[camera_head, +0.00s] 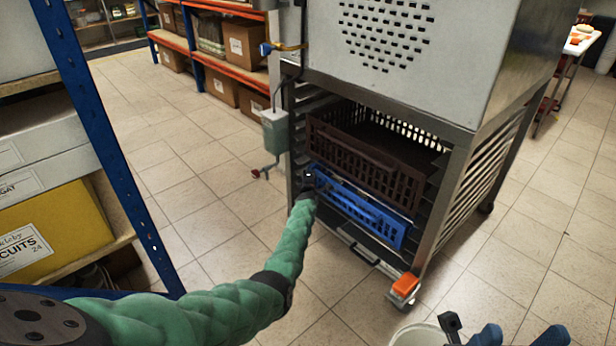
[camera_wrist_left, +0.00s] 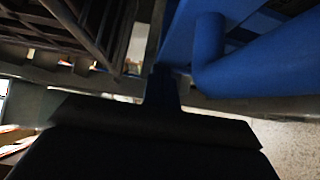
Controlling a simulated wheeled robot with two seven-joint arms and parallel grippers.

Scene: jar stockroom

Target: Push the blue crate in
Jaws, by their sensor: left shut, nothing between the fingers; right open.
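The blue crate (camera_head: 362,212) sits low in the metal rack, below a brown crate, its slatted front facing me. My left gripper (camera_head: 308,180) is at the left end of the blue crate's front, beside the rack's left post. It is dark and partly hidden by its own wrist. In the left wrist view the shut gripper (camera_wrist_left: 163,85) points at blue parts of the crate (camera_wrist_left: 225,45), close to its edge. I cannot tell whether it touches.
The brown crate (camera_head: 370,150) fills the level above, in the metal rack (camera_head: 455,190). An orange-topped caster (camera_head: 404,288) is at the rack's front corner. A white bucket-like thing (camera_head: 412,336) stands at the bottom right. A blue-posted shelf (camera_head: 105,130) is left; tiled floor lies between.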

